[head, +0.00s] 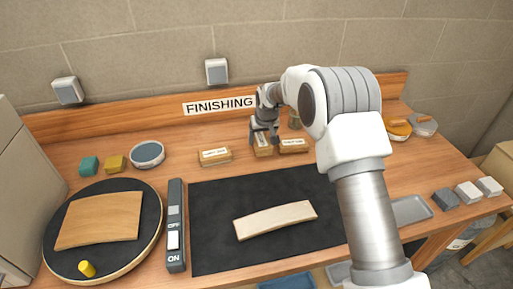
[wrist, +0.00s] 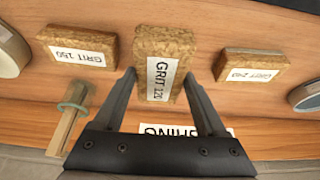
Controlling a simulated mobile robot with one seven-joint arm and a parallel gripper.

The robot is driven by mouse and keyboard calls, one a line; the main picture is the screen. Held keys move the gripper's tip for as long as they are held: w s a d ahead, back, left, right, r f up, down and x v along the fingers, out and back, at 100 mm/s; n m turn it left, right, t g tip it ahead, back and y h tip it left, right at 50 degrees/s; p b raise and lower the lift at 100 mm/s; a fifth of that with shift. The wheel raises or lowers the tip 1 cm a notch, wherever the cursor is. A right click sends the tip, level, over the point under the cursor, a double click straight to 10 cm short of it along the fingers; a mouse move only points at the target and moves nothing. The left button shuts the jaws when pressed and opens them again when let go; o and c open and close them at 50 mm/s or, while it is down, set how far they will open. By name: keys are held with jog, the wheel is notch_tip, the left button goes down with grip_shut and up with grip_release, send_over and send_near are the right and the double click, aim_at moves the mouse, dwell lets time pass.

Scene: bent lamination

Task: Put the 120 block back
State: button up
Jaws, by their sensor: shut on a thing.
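The 120 block (wrist: 165,62) is a cork-brown block with a white "GRIT 120" label, between my two fingers in the wrist view. My gripper (wrist: 160,76) is shut on it. In the head view my gripper (head: 264,134) is at the back of the bench, below the FINISHING sign, and the 120 block (head: 263,149) shows under it, partly hidden. The block is in line with two other grit blocks and turned lengthwise to them. I cannot tell whether it touches the bench.
One grit block (head: 215,156) lies left of my gripper and another (head: 293,146) close on its right. A bent wood piece (head: 275,219) lies on the black mat (head: 215,240). A turntable (head: 60,255) with a wood panel is at left.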

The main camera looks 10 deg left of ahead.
jog(key=shift+a+f, duration=0.5)
jog(key=shift+a, duration=0.35)
notch_tip(320, 180, down, 4)
jog(key=shift+r+p, duration=0.1)
jog(key=shift+p, duration=0.25)
jog(key=shift+f+b, duration=0.3)
jog(key=shift+f, duration=0.1)
jog(key=o, duration=1.1)
jog(key=shift+r, duration=0.1)
jog(key=shift+r, duration=0.1)
